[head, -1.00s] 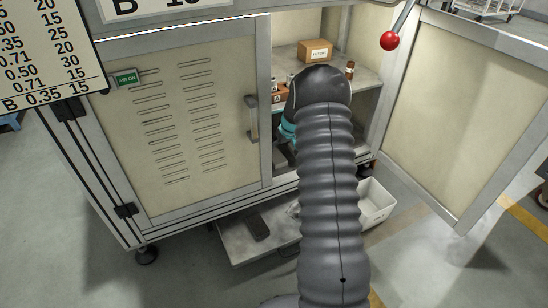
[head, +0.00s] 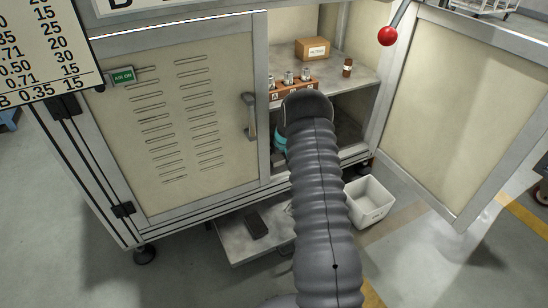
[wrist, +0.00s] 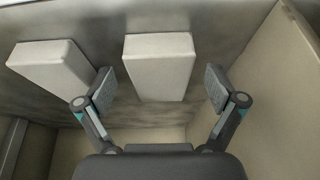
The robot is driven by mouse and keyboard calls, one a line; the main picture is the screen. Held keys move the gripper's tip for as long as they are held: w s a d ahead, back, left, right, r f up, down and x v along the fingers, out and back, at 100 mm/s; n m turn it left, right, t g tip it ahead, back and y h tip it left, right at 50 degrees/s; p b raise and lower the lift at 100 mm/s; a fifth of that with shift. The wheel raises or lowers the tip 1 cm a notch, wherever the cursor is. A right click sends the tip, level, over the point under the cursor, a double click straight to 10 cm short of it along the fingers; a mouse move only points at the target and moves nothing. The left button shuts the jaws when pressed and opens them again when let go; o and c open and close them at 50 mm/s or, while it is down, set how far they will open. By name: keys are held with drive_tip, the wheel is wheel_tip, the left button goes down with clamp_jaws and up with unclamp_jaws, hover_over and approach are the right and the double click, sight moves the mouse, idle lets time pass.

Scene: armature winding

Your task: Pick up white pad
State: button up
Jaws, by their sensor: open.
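Two white pads lie side by side on a grey surface in the wrist view. One white pad (wrist: 160,66) is near the middle, and the other white pad (wrist: 52,72) is at the left. My gripper (wrist: 160,88) is open, with one finger on each side of the middle pad and gaps showing between pad and fingers. The left finger overlaps the right edge of the left pad in the picture; I cannot tell whether it touches. In the head view my arm hides the gripper and the pads inside the cabinet.
The cabinet's right door (head: 450,110) is open. The left door (head: 185,120) is shut. A white bin (head: 369,202) stands on the floor.

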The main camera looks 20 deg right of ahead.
drive_tip(key=c, duration=1.1)
drive_tip(key=shift+r, duration=0.1)
